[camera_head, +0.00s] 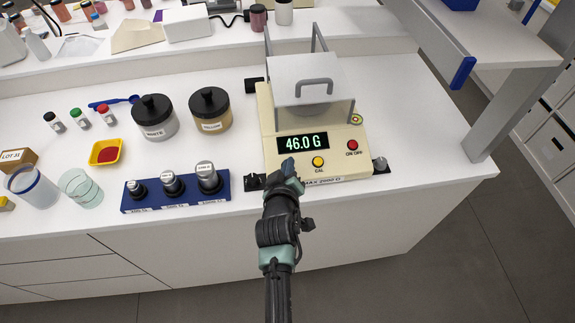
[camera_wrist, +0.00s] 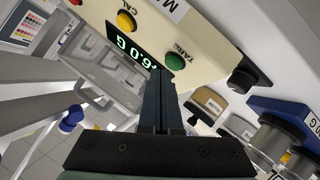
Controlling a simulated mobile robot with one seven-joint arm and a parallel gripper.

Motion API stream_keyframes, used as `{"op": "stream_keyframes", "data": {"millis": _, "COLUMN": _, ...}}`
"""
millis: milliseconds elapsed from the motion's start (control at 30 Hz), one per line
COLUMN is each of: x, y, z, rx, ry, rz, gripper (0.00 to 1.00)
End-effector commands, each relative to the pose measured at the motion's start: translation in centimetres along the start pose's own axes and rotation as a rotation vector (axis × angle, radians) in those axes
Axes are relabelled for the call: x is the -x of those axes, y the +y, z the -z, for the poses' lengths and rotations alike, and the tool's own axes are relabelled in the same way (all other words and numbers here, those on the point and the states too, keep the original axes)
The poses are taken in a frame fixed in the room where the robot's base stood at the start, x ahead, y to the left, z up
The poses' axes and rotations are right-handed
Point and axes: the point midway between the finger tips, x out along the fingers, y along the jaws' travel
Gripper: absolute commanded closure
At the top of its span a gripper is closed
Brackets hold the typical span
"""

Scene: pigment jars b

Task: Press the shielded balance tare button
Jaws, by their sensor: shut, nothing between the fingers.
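The shielded balance (camera_head: 269,130) is a cream box with a clear-sided draft shield, and its display reads 46.0 G. Its front has a yellow CAL button (camera_head: 318,161) and a red ON/OFF button (camera_head: 352,145). The green tare button (camera_wrist: 175,62) shows in the wrist view just beyond and slightly right of my fingertips; in the head view my gripper hides it. My gripper (camera_head: 289,166) is shut and empty at the balance's front left, below the display. It also shows in the wrist view (camera_wrist: 161,74). I cannot tell whether the tips touch the button.
A blue block of weights (camera_head: 177,204) stands left of the balance. Lidded jars (camera_head: 154,117), (camera_head: 211,110) stand behind it. A yellow tray of red powder (camera_head: 95,158) and glass beakers (camera_head: 80,188) are farther left. Bench right of the balance is clear up to a grey shelf post (camera_head: 484,130).

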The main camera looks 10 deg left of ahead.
Motion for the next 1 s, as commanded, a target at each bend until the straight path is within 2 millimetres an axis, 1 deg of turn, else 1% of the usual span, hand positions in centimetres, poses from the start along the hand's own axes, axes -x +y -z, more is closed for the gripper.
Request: {"op": "stream_keyframes", "data": {"millis": 1000, "x": -0.54, "y": -0.38, "z": -0.4, "rx": 0.0, "ry": 0.0, "rz": 0.0, "gripper": 1.0}}
